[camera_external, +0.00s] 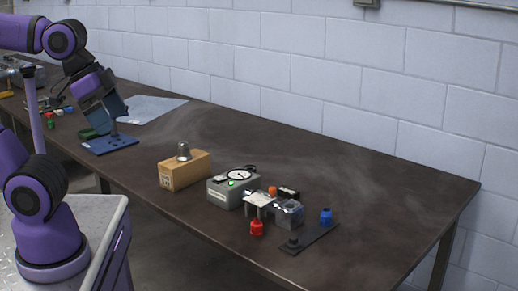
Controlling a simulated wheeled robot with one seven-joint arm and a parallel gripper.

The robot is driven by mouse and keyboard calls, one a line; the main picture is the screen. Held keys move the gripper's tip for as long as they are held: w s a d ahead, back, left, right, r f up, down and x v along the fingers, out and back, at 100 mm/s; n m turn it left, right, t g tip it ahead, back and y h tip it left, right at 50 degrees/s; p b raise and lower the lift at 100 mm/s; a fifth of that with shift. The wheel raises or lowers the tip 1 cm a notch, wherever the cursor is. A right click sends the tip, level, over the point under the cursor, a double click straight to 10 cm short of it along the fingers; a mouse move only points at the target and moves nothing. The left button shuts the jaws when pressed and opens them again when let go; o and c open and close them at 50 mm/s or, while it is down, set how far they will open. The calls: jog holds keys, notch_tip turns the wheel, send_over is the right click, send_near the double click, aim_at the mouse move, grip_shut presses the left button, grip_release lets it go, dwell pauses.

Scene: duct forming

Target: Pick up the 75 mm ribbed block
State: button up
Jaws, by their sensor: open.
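My gripper (113,116) is at the left of the table, pointing down over a blue plate (112,144) with a short upright post. The jaws are open; the view is too small to show whether anything sits between them. No block can be surely told as the 75 mm ribbed block. A dark green block (88,133) lies just left of the gripper, partly behind the plate. A grey metal block (288,212) stands at the right-hand group, well away from the gripper; ribs cannot be made out on either.
A wooden box (186,173) with a metal dome, a grey-green box (228,191) with a dial, a red piece (257,228), a blue piece (326,217) and a dark plate (309,239) stand mid-table. A pale sheet (151,108) lies behind my gripper. The table's right end is clear.

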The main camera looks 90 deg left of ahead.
jog(key=w+a+r+n+g, duration=0.1)
jog(key=w+a+r, duration=0.25)
jog(key=w, duration=0.55)
jog(key=w+a+r+n, duration=0.2)
jog(key=w+a, duration=0.3)
jog(key=w, duration=0.5)
jog(key=w+a+f+n+g, duration=0.2)
jog(key=w+a+f, duration=0.3)
jog(key=w+a, duration=0.8)
jog(key=n+g, duration=0.2)
jog(key=n, duration=0.2)
send_over(289, 190)
notch_tip(289, 190, down, 34)
jog(key=f, duration=0.1)
jog(key=shift+s+a+f, duration=0.2)
jog(key=shift+s+f, duration=0.05)
jog(key=shift+f, duration=0.05)
notch_tip(289, 190, down, 4)
jog(key=shift+f, duration=0.2)
jog(key=shift+w+d+f, duration=0.1)
jog(key=shift+f, duration=1.3)
jog(key=shift+w+d+f, duration=0.1)
jog(key=shift+f, duration=1.25)
jog(key=shift+r, duration=0.1)
jog(key=c, duration=1.1)
